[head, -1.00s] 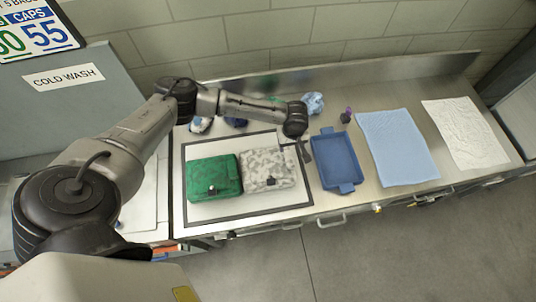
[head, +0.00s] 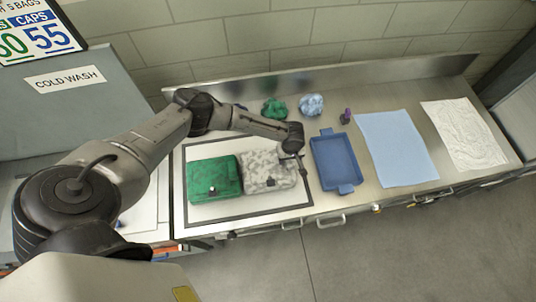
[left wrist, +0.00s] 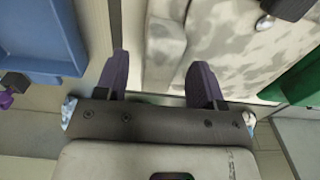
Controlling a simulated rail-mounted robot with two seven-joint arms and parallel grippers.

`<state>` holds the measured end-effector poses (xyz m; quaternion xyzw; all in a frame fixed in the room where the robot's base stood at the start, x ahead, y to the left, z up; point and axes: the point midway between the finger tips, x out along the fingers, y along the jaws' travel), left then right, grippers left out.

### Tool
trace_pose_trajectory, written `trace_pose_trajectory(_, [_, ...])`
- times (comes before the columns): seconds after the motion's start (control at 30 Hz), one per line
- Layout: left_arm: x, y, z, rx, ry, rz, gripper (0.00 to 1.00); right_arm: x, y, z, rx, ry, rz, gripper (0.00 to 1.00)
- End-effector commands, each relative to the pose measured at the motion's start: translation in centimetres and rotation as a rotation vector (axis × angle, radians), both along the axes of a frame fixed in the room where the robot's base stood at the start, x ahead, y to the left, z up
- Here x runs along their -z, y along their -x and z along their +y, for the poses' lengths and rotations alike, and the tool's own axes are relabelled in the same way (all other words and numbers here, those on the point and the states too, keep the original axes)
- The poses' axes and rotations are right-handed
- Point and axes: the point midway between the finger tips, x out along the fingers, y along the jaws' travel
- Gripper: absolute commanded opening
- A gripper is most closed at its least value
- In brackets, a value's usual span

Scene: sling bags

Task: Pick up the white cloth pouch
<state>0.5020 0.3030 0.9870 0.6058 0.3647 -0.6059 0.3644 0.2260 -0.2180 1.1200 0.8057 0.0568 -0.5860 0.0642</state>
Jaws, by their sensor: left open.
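The white cloth pouch (head: 266,170), mottled with grey and with a dark clasp at its front, lies on the framed white mat (head: 250,212). A green pouch (head: 213,180) lies against its left side. My left gripper (head: 301,168) is at the white pouch's right edge, partly covering that corner. In the left wrist view the two fingers are apart, and my left gripper (left wrist: 161,80) is open. A pale edge flap of the white pouch (left wrist: 235,45) shows ahead between the fingertips. I cannot tell whether the fingers touch it. My right gripper is not in view.
A blue tray (head: 317,143) stands just right of the gripper. Green crumpled cloth (head: 273,108), light blue crumpled cloth (head: 311,105) and a small purple item (head: 346,116) lie behind. A light blue cloth (head: 397,150) and a white cloth (head: 465,135) lie flat at right.

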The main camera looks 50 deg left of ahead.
Motion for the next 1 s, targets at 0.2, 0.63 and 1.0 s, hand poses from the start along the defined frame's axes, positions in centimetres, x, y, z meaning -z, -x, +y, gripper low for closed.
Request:
trace_pose_trajectory(0.2, [-0.01,0.00,-0.02,0.001,0.000,0.000,0.58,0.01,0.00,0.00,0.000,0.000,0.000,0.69])
trace_pose_trajectory(0.63, [-0.03,0.00,-0.02,0.001,0.000,0.000,0.17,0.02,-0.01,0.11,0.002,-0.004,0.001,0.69])
trace_pose_trajectory(1.0, [-0.09,-0.04,-0.02,0.001,0.000,-0.001,0.00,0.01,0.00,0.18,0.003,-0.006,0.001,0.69])
